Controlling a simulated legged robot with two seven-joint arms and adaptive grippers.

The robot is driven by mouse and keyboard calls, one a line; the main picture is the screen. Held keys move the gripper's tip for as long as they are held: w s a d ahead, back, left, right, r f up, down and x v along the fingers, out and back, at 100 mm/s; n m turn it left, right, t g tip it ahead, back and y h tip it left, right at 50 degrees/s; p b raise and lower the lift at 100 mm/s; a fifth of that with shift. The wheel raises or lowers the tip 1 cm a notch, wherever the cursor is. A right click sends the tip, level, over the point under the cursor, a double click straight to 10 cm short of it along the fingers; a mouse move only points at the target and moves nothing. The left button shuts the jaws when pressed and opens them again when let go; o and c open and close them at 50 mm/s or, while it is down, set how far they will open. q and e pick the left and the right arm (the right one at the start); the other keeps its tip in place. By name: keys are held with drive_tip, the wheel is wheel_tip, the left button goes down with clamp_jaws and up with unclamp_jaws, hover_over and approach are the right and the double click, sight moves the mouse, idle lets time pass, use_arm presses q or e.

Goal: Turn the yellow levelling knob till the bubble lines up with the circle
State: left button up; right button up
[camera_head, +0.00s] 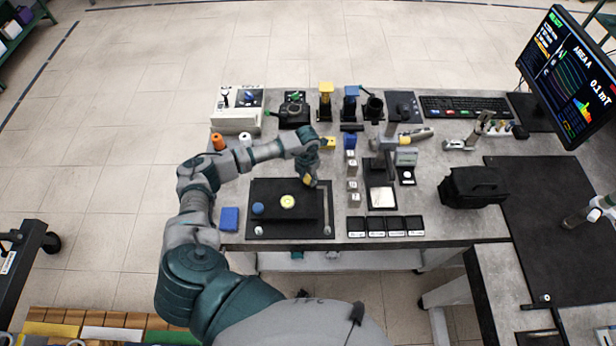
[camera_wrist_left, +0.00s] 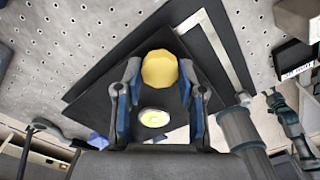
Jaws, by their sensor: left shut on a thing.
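A black levelling plate (camera_head: 272,224) lies near the table's front edge. It carries a blue knob (camera_head: 258,208) on the left and a round yellow bubble level (camera_head: 288,202) near the middle. The yellow levelling knob (camera_head: 307,181) is at the right, partly hidden by my left gripper (camera_head: 310,177). In the left wrist view the yellow knob (camera_wrist_left: 160,68) sits between the fingertips of my left gripper (camera_wrist_left: 163,80), which is shut on it. The bubble level (camera_wrist_left: 154,118) shows between the fingers; bubble and circle are too small to compare.
A metal ruler (camera_head: 327,211) lies right of the plate. A blue block (camera_head: 229,219) is at its left. Small labelled blocks (camera_head: 352,185) stand in a column to the right, with black trays (camera_head: 377,227) in front. A black bag (camera_head: 474,187) sits farther right.

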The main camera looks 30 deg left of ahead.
sight(307, 177)
use_arm(q)
drive_tip(key=shift+w+a+r+n, duration=0.1)
drive_tip(key=shift+w+r+n, duration=0.2)
drive_tip(key=shift+n, duration=0.4)
drive_tip(key=o, duration=0.9)
drive_tip(key=shift+o, duration=1.2)
drive_tip(key=shift+s, duration=0.1)
drive_tip(key=shift+s+f, duration=0.1)
drive_tip(key=shift+f, duration=0.05)
wheel_tip(307, 177, up, 12)
drive_tip(key=shift+a, duration=0.2)
drive_tip(key=shift+f, duration=0.1)
